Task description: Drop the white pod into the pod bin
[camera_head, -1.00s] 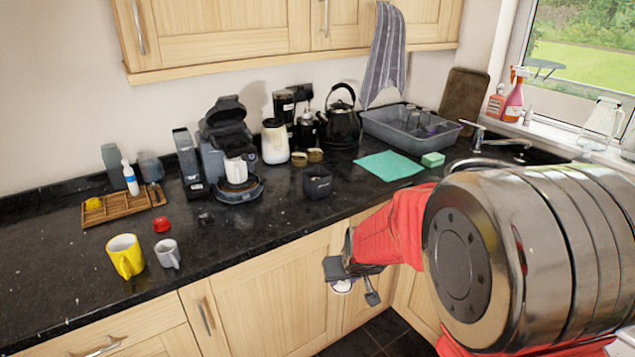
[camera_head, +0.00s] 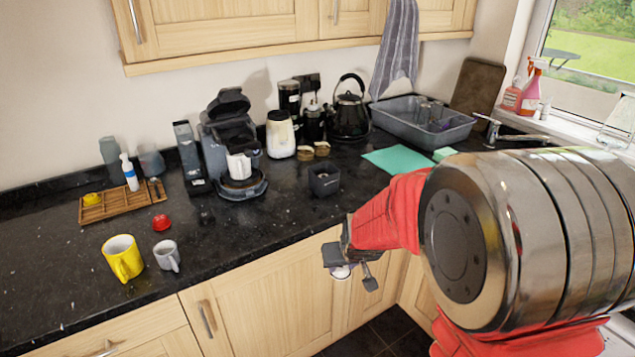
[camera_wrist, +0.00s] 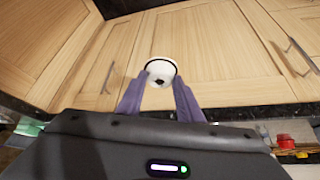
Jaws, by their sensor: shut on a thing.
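My gripper (camera_head: 352,274) is shut on the white pod (camera_head: 341,272), in front of the lower cabinet doors and below the counter's front edge. In the wrist view the white pod (camera_wrist: 161,72) sits between the two fingertips (camera_wrist: 158,92), with a dark ring and a small dark spot on it. In the head view the gripper hides part of the pod. A small black open-topped box (camera_head: 323,180), which looks like the pod bin, stands on the counter, up and to the left of my gripper and apart from it.
A coffee machine (camera_head: 232,150) with a white cup stands left of the box. A green cloth (camera_head: 396,160) and a grey basin (camera_head: 420,122) lie to the right. A yellow mug (camera_head: 122,258), grey mug (camera_head: 167,255) and red pod (camera_head: 161,223) are at the left. Counter around the box is clear.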

